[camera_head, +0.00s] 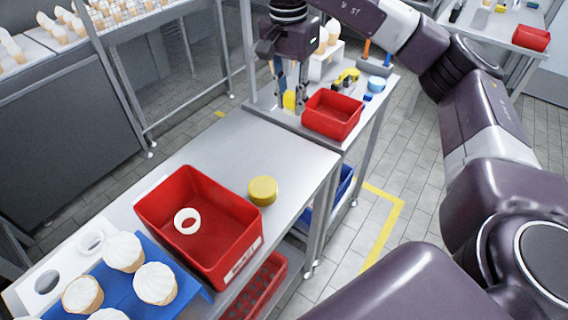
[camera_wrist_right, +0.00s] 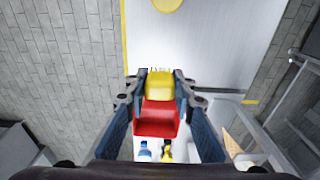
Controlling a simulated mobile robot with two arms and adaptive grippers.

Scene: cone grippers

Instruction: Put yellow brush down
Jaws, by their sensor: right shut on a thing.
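The yellow brush (camera_head: 289,99) is held between the fingers of my right gripper (camera_head: 291,88), just left of the small red bin (camera_head: 333,114) on the far table. In the right wrist view the yellow brush (camera_wrist_right: 159,86) sits between the two fingertips of my right gripper (camera_wrist_right: 159,90), with bristles showing at its far side. The small red bin (camera_wrist_right: 157,122) shows beside it there. I cannot tell whether the brush touches the table. My left gripper is not in view.
The near table holds a large red bin (camera_head: 200,222) with a white ring (camera_head: 187,221) in it, a round yellow object (camera_head: 263,190) and a blue tray (camera_head: 143,281) with white-topped cones. Bare metal lies behind the large bin. A yellow tool (camera_head: 346,78) lies behind the small bin.

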